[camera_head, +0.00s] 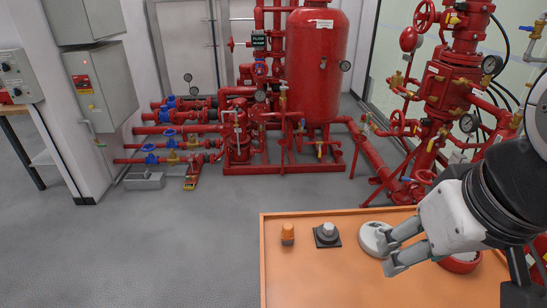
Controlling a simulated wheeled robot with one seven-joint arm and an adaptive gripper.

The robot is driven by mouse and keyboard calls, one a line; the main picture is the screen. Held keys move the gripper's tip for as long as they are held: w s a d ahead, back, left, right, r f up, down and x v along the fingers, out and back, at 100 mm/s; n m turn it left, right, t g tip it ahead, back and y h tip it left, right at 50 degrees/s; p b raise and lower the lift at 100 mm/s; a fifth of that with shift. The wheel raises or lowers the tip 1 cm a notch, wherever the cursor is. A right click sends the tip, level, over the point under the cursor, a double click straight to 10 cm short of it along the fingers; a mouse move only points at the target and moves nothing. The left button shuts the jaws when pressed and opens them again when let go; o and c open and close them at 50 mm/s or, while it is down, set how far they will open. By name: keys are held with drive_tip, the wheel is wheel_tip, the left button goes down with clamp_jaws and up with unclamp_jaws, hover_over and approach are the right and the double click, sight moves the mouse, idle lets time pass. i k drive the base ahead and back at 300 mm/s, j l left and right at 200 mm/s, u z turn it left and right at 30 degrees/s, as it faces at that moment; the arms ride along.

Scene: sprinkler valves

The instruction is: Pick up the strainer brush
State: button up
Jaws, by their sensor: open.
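I cannot make out a strainer brush for certain in the head view. An orange workbench top (300,285) fills the lower right. On it, from left to right, are a small orange cylindrical piece (288,233), a grey knob-like piece on a dark square base (327,235) and a round white disc (372,235). My gripper (388,257) is open, with its fingers pointing left over the bench, in front of the disc. It partly covers the disc, and I see nothing between the fingers. A red round piece (461,264) lies behind and below my gripper, partly hidden.
A red tank (317,70) and red pipework with blue valves (152,159) stand behind the bench. A red valve column (445,95) with gauges rises at the right. Grey cabinets (104,90) are at the left. The grey floor left of the bench is clear.

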sight(287, 234)
drive_tip(key=k+j, duration=0.1)
drive_tip(key=j, duration=0.5)
drive_tip(key=k, duration=0.65)
